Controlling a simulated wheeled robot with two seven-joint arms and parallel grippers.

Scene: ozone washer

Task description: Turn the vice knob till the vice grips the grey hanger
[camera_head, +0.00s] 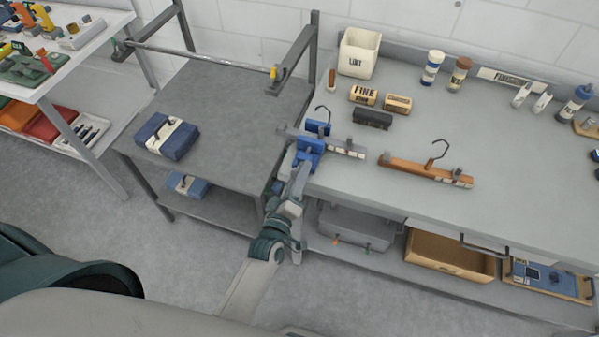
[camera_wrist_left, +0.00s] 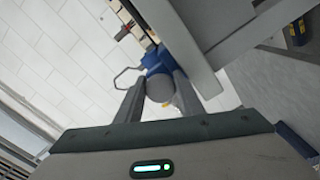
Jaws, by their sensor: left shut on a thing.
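The blue vice (camera_head: 309,146) is on the left front edge of the workbench. The grey hanger (camera_head: 346,149) lies across it, between its blue jaws, with its wire hook upward. I cannot tell whether the jaws touch it. My left gripper (camera_head: 297,178) is at the vice's near side. In the left wrist view, my left gripper's fingers (camera_wrist_left: 160,100) are on either side of the round grey vice knob (camera_wrist_left: 159,88), shut on it. The blue vice body (camera_wrist_left: 155,60) shows just beyond. The knob is hidden in the head view. My right gripper is not in view.
A wooden hanger (camera_head: 425,171) lies to the right on the workbench (camera_head: 370,205). Brush blocks (camera_head: 372,118), a white lint bin (camera_head: 358,52) and bottles stand behind. A grey side table (camera_head: 225,110) with a folded blue bundle (camera_head: 166,136) is to the left.

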